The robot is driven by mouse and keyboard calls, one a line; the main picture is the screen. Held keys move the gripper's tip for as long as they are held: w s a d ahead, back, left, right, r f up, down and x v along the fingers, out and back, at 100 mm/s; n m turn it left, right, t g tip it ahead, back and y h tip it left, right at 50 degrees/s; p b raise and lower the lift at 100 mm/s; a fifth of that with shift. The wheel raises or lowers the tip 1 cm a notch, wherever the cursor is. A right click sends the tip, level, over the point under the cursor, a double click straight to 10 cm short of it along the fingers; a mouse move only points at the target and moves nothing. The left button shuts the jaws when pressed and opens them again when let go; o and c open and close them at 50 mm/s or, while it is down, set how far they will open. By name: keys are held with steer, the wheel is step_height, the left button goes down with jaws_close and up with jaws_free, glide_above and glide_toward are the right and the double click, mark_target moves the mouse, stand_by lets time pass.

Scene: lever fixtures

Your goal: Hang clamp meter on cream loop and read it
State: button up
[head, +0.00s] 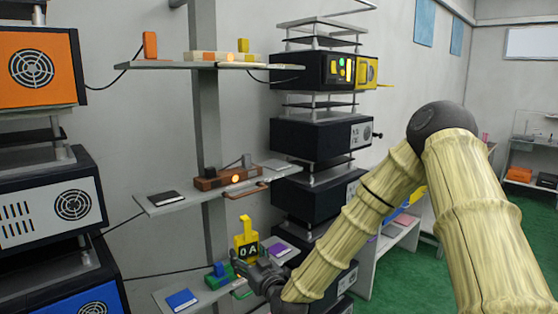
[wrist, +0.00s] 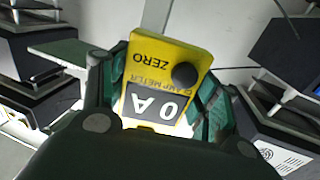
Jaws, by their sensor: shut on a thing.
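The yellow clamp meter (head: 246,232) is upright in the head view, in front of the lowest shelf. Its dark display reads "0 A". In the wrist view the meter (wrist: 150,68) appears upside down, with a black knob and the words "ZERO" and "CLAMP METER". My gripper (head: 248,266) is shut on the meter; the green-padded fingers (wrist: 160,100) lie on either side of its body. A cream block (head: 222,57) with a lit orange lamp sits on the top shelf. I cannot make out a cream loop clearly on it.
A brown block (head: 225,179) stands on the middle shelf (head: 165,205), and a green block (head: 218,277) on the lowest shelf beside my gripper. Black equipment stacks (head: 312,135) stand close on the right, others on the left. Dark cables run to the shelves.

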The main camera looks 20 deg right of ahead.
steer(key=w+d+r+y, duration=0.1)
steer(key=d+r, duration=0.2)
steer(key=r, duration=1.1)
steer(key=w+d+r+n+y, duration=0.1)
steer(key=d+r, duration=0.2)
steer(key=r, duration=1.2)
steer(key=w+d+r+n+y, duration=0.1)
steer(key=d+r, duration=0.2)
steer(key=r, duration=1.1)
steer(key=shift+w+d+r+g+y, duration=0.3)
steer(key=shift+d+r+g, duration=0.05)
steer(key=shift+r+g, duration=0.05)
steer(key=b+x, duration=0.2)
steer(key=b, duration=0.5)
steer(key=shift+b, duration=0.35)
steer(key=f+p+x, duration=0.1)
steer(key=p+x, duration=0.1)
steer(key=x, duration=0.7)
steer(key=shift+p, duration=0.4)
steer(key=shift+f, duration=0.15)
